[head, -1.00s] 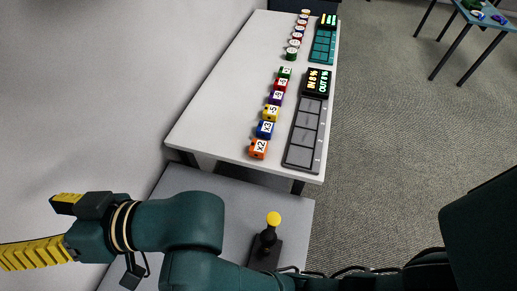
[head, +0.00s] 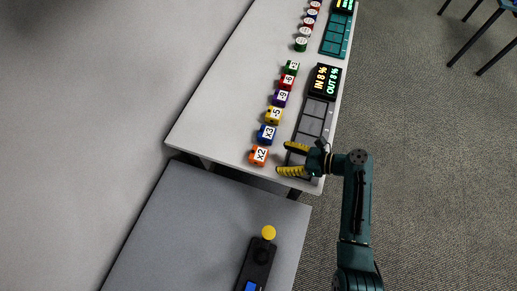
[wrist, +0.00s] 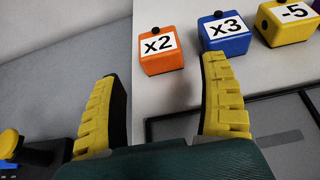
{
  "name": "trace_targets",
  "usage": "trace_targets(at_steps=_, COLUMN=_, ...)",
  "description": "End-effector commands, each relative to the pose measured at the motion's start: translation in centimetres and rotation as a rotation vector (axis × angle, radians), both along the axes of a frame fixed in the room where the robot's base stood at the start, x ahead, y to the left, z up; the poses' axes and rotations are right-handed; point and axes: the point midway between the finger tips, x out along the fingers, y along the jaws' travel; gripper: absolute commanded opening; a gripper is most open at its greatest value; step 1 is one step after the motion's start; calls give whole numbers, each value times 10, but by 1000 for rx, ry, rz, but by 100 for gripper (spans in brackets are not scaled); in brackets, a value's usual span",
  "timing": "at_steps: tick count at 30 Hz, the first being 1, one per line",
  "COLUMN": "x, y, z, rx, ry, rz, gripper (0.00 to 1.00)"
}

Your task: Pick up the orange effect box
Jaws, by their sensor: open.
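The orange effect box (head: 258,156), marked "x2", is at the near end of a row of coloured boxes on the white table. In the wrist view the orange box (wrist: 161,52) lies beyond the fingertips, between their lines and nearer the right finger. My gripper (head: 285,159) is open and empty, just to the right of the orange box in the head view, its yellow fingers pointing left toward it. The fingers are apart from the box. In the wrist view my gripper (wrist: 160,85) shows both fingers spread wide.
The blue "x3" box (head: 267,134) stands close beside the orange one, then the yellow "-5" box (head: 274,115) and several more. A dark slotted panel (head: 311,121) lies right of the row. A lower grey table (head: 190,225) holds a yellow-knobbed device (head: 262,258).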

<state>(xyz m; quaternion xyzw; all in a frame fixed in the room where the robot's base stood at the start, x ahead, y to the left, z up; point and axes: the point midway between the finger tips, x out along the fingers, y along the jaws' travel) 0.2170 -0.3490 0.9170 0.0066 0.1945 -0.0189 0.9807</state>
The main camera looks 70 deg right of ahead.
Motion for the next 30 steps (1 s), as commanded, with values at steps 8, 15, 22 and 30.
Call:
trace_targets(at_steps=8, x=45, y=-2, z=-18, rx=-4, ry=0, rz=2, gripper=76)
trace_targets(at_steps=15, x=81, y=1, z=-32, rx=-4, ry=1, rz=5, gripper=76)
trace_targets(at_steps=22, x=94, y=-1, z=-36, rx=-6, ry=1, rz=-1, gripper=76)
trace_targets(at_steps=30, x=94, y=-1, z=-36, rx=-6, ry=1, rz=-1, gripper=49)
